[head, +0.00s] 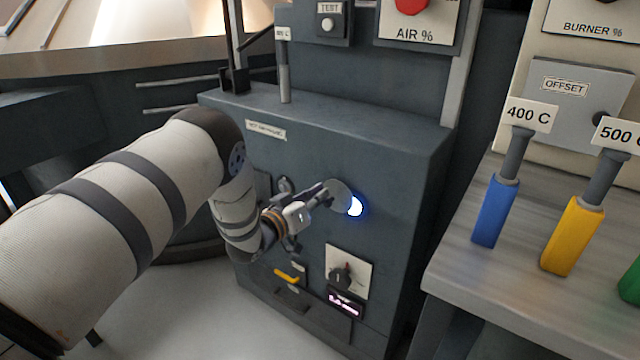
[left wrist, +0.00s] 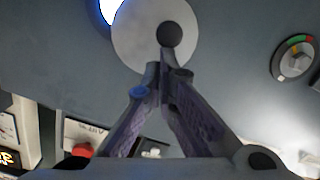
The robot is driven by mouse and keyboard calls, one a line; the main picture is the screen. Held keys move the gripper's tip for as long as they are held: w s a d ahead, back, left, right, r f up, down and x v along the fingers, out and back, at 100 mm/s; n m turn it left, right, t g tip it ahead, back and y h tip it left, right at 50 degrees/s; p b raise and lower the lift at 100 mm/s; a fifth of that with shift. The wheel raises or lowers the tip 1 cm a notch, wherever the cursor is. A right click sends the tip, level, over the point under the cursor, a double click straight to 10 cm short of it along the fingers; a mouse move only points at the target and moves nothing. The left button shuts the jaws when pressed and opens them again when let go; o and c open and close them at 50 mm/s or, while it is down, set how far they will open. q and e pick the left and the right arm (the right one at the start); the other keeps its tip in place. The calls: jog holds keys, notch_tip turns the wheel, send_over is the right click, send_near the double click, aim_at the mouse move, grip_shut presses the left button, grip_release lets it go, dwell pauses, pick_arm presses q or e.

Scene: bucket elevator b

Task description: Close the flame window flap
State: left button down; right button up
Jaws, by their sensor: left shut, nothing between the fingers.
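The flame window flap (head: 342,193) is a round grey disc on the front of the dark cabinet. It covers part of the flame window (head: 356,206), and a bright blue-white sliver shows at its right edge. In the left wrist view the flap (left wrist: 132,38) carries a dark round knob (left wrist: 170,34), and the glowing window (left wrist: 108,8) shows at its upper left. My left gripper (head: 322,193) is shut and empty, its fingertips at the flap. In the left wrist view the fingertips (left wrist: 164,72) lie just below the knob; contact is unclear. My right gripper is out of view.
Below the window are a dial (head: 342,277) with a small display and a yellow handle (head: 287,274). A bench (head: 455,275) at right holds blue (head: 494,210) and yellow (head: 573,235) handled blocks. My left arm covers the cabinet's left side.

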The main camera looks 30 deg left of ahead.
aim_at(340, 201)
pick_arm(q)
jog(key=f+n, duration=0.1)
jog(key=n, duration=0.1)
jog(key=d+f+n+b, duration=0.1)
jog(key=n, duration=0.1)
jog(key=shift+f, duration=0.15)
jog(key=n, duration=0.1)
jog(key=f+n, duration=0.1)
jog(key=shift+s+d+n+h+b, duration=0.1)
jog(key=shift+d+n+h+b, duration=0.2)
jog(key=shift+d, duration=0.1)
jog(key=shift+d+n, duration=0.2)
jog(key=shift+n, duration=0.3)
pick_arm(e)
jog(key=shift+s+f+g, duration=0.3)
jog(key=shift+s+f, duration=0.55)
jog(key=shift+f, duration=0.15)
pick_arm(q)
jog(key=shift+d, duration=0.1)
jog(key=shift+r, duration=0.1)
